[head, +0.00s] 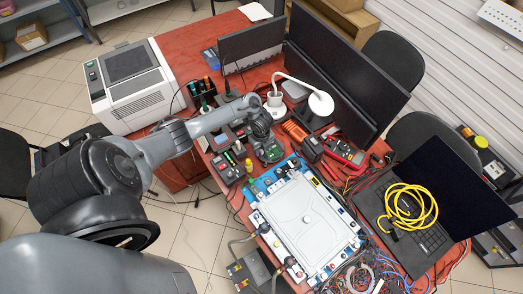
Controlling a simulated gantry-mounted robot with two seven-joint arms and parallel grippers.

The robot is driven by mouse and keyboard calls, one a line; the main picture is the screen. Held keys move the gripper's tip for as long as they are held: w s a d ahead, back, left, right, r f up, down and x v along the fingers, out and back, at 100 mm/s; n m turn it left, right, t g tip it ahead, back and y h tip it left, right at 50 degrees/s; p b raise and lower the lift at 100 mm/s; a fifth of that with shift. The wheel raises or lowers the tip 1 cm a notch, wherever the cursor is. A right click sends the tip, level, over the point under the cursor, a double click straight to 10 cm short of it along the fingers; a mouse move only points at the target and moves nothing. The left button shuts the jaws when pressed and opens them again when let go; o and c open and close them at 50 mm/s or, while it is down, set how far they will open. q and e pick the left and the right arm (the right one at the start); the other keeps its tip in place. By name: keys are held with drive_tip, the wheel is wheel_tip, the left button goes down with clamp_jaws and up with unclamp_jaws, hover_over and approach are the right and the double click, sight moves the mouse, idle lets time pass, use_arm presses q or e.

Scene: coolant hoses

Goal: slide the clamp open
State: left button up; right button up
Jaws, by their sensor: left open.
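A white flat unit with a blue rim (308,218) lies on the red table at the lower middle. Grey hoses (242,240) run from its lower left side toward a dark box (250,272). A clamp on these hoses is too small to make out. My left arm comes in from the left, and my left gripper (269,150) is open above a green circuit board and small devices, up and left of the white unit. It is apart from the hoses. My right gripper is not in view.
A white desk lamp (319,103) and a red multimeter (343,153) stand beyond the white unit. A laptop with a yellow cable coil (411,207) is at the right. Loose wires (358,275) crowd the front edge. A white printer (131,88) is at the back left.

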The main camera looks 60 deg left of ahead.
use_arm(q)
drive_tip(key=shift+f, duration=0.45)
clamp_jaws()
